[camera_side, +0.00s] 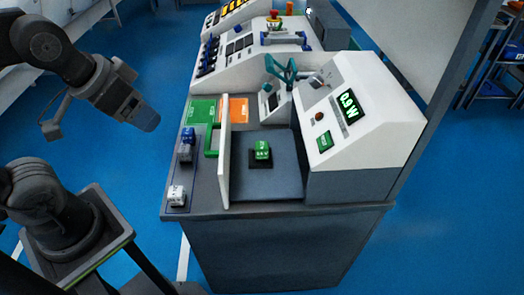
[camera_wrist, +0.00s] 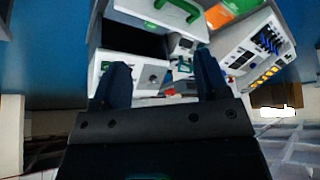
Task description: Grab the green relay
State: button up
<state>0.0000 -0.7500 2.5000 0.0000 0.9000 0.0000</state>
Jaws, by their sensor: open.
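The green relay (camera_side: 262,150) is a small block sitting on a black socket (camera_side: 261,163) in the dark grey test bay (camera_side: 285,180), in the side view. My gripper (camera_side: 148,120) is in the air to the left of the bench, well apart from the relay and higher than it. In the wrist view my gripper (camera_wrist: 163,78) shows two dark fingers spread apart with nothing between them. I cannot make out the green relay in the wrist view.
An upright white door panel (camera_side: 224,150) with a green handle (camera_side: 210,143) stands between my gripper and the relay. A blue relay (camera_side: 188,135), a grey relay (camera_side: 185,152) and a white relay (camera_side: 177,195) stand on the left strip. A white console (camera_side: 375,130) stands right of the bay.

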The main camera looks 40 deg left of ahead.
jog(key=w+r+n+g, duration=0.1)
jog(key=w+n+g, duration=0.1)
jog(key=w, duration=0.6)
jog(key=n+g, duration=0.4)
jog(key=n, duration=0.3)
send_over(262, 145)
notch_tip(262, 145, down, 14)
jog(key=f, duration=0.8)
jog(key=shift+w+a, duration=0.15)
jog(key=shift+w, duration=0.25)
jog(key=f, duration=0.2)
jog(key=s+f, duration=0.1)
jog(key=f, duration=0.1)
jog(key=shift+w+f, duration=0.1)
jog(key=shift+f, duration=0.6)
jog(key=shift+c, duration=0.3)
jog(key=shift+r, duration=0.1)
jog(key=c, duration=1)
